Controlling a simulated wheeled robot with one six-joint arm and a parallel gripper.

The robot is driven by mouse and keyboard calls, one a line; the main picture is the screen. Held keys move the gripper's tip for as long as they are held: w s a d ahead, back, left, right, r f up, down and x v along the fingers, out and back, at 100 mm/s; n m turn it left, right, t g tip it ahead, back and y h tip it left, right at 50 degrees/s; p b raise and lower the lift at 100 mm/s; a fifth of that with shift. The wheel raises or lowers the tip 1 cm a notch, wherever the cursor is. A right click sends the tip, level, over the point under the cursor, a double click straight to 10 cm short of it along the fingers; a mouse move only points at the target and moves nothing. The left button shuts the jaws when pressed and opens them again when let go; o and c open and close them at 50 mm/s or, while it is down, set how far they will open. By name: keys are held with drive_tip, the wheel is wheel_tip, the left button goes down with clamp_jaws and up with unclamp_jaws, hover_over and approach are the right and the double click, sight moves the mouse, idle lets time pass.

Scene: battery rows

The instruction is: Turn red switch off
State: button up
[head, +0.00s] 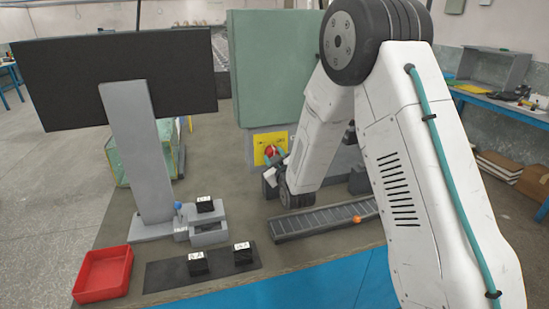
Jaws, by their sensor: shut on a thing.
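The red switch (269,151) is a red knob on a yellow plate (259,138), set on a grey box under the large grey-green panel at the back of the table. My gripper (271,165) is at the switch and shut on it. My arm comes down from the upper right and hides part of the plate and the grey box. The fingertips are small here, and the exact angle of the knob cannot be told.
A black monitor (115,75) on a grey stand is at left. A red tray (103,275) is at front left. Black blocks with white labels (198,262) stand on a dark mat and a grey stand. A grey ribbed rail (320,222) lies below my gripper.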

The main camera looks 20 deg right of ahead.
drive_tip(key=shift+n, duration=4.9)
drive_tip(key=o, duration=1)
drive_tip(key=shift+s, duration=0.1)
drive_tip(key=s, duration=0.7)
drive_tip(key=shift+s, duration=0.35)
